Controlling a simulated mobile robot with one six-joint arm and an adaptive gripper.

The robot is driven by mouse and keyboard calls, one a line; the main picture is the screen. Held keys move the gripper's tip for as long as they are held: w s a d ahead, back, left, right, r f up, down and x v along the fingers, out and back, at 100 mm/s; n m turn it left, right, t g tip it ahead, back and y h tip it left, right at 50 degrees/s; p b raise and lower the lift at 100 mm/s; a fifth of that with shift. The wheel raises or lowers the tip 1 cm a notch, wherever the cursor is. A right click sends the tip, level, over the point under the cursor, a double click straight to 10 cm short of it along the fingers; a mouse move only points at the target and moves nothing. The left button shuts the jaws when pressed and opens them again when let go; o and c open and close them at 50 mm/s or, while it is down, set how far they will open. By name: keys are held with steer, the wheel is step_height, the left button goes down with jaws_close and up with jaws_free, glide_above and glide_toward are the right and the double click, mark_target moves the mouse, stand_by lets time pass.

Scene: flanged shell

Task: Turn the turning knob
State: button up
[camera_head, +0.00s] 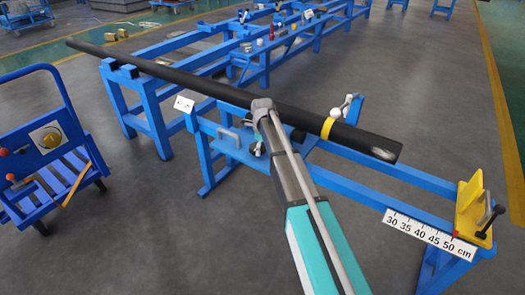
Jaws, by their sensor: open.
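No single part is clearly marked as the turning knob. A round yellow knob-like part (48,138) sits on a pale plate on the blue cart at the left. A black handled screw (490,215) sits on the yellow end bracket (469,205) at the right. A pale clamp handle (345,106) stands behind the yellow band on the pipe. My arm reaches from the bottom middle up to the long black pipe (200,85). My gripper (257,149) is small and partly hidden at its end, open, beside the blue frame. Contact with anything is unclear.
The blue frame (400,171) carries the pipe, which slants across the view. A scale plate (425,232) is at its right end. The blue cart (30,88) stands at the left. More blue frames fill the back. Grey floor is clear at left centre and right.

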steer(key=c, duration=0.8)
